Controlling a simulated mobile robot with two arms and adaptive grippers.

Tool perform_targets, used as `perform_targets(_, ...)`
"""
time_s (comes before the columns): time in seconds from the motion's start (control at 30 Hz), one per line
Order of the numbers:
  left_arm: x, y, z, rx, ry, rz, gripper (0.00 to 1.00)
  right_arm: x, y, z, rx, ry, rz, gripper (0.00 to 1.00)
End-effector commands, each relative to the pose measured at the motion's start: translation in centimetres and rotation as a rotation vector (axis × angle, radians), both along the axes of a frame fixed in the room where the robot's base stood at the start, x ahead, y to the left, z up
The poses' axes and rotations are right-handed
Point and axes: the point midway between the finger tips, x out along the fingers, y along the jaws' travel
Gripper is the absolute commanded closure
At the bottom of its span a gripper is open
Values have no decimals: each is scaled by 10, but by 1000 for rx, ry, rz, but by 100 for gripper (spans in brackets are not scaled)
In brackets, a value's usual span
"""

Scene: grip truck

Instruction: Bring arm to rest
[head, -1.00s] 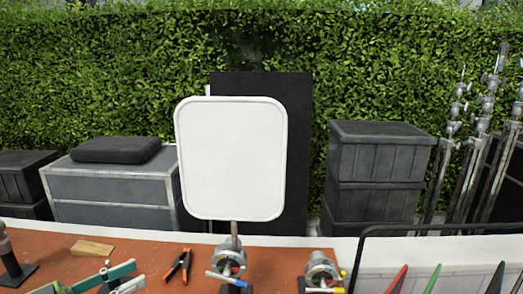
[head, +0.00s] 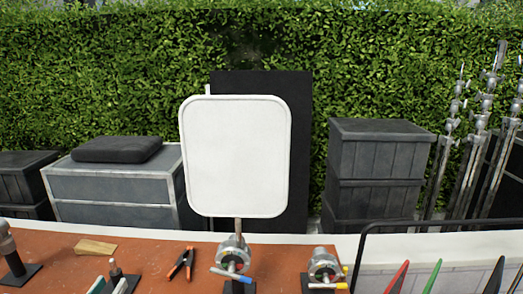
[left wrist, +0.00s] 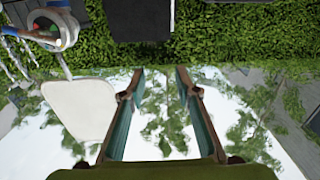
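My left gripper (head: 109,287) barely shows at the bottom edge of the head view, left of the middle. Only its fingertips are in frame. In the left wrist view its two green-backed fingers (left wrist: 161,75) stand apart with nothing between them, so it is open and empty. That view is upside down, with sky and trees beyond the fingers. The left arm itself is hidden below the head view. My right gripper shows in neither view. A white panel (head: 238,155) stands upright on a metal grip head (head: 233,255), apart from my left gripper; it also shows in the left wrist view (left wrist: 80,108).
The orange-brown table (head: 150,252) holds a wooden wedge (head: 96,247), an orange-tipped spring clamp (head: 181,263), a second grip head (head: 324,265) and a dark-based post (head: 12,255). A black rail (head: 440,227) runs at right. Crates (head: 375,180) and a hedge stand behind.

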Motion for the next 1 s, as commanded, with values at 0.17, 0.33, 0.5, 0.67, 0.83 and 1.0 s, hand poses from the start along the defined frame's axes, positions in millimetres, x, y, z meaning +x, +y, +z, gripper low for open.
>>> perform_targets(0.17,-44,2,-90,20,335,217,70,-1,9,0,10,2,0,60)
perform_targets(0.33,-111,-33,-166,72,714,228,70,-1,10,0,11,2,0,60)
perform_targets(0.5,-170,-76,-203,116,982,123,70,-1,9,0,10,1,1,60)
perform_targets(0.67,-216,-113,-218,148,1162,-8,70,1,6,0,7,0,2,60)
perform_targets(0.83,-243,-137,-242,175,1273,-114,70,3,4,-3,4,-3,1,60)
perform_targets(1.0,-234,-138,-293,177,1289,-114,70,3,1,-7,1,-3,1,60)
